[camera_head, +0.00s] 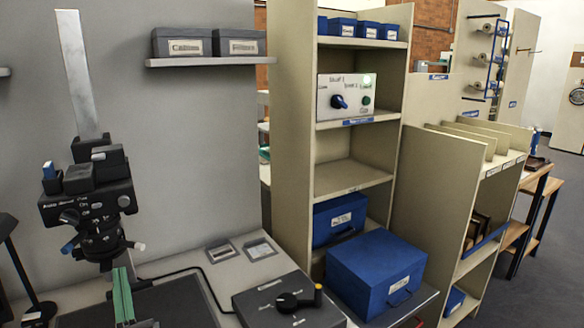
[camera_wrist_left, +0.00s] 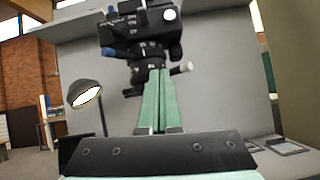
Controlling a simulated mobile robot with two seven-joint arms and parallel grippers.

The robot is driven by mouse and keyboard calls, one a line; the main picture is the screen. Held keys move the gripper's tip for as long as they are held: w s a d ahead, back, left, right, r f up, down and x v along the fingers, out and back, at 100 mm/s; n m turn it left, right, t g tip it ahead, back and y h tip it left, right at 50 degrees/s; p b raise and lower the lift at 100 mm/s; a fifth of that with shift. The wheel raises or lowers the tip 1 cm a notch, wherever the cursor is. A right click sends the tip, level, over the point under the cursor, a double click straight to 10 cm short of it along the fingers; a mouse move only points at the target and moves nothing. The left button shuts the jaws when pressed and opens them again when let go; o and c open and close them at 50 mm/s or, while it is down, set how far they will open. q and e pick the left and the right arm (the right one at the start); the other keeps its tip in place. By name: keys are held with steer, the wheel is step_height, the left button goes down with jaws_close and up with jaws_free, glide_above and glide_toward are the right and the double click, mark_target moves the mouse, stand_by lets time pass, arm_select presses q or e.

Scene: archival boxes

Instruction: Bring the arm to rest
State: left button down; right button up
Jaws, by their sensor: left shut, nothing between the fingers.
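My left gripper (camera_head: 121,272) shows at the bottom left of the head view, its long green fingers pointing up in the picture. In the left wrist view its fingers (camera_wrist_left: 156,75) lie together, shut, with nothing between them. The fingertips overlap the lower part of a black copy-stand camera (camera_head: 95,195) in both pictures; I cannot tell how close they are. Most of my left arm is out of the head view. My right gripper is in neither view.
A black control box (camera_head: 285,303) with a knob stands right of the gripper. A large blue box (camera_head: 376,274) sits on a shelf further right. A black lamp (camera_wrist_left: 85,94) stands left in the wrist view. A wall shelf (camera_head: 208,62) holds two grey boxes.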

arm_select(q)
steer(key=s+d+f+m+g+h, duration=0.25)
steer(key=d+f+m+h, duration=0.5)
steer(key=m, duration=0.55)
steer(key=s+d+f+m+g+h, duration=0.1)
steer(key=s+d+f+m+h, duration=0.2)
steer(key=d+f+m+h, duration=0.7)
steer(key=s+f+m+g+y, duration=0.3)
steer(key=s+f+m+g, duration=0.7)
steer(key=s+f+m, duration=0.8)
steer(key=a+r+p, duration=0.1)
steer(key=r+p, duration=0.7)
steer(key=p, duration=0.1)
steer(key=a+r+m+t+p, duration=0.1)
steer(key=a+r+p, duration=0.1)
steer(key=r+p, duration=0.6)
steer(key=shift+w+a+r+p, duration=0.25)
steer(key=shift+r+p, duration=0.1)
steer(key=shift+r, duration=0.1)
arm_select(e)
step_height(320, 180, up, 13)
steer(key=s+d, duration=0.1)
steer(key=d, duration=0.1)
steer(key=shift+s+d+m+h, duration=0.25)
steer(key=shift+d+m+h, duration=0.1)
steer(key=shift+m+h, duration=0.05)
arm_select(q)
steer(key=shift+y, duration=0.25)
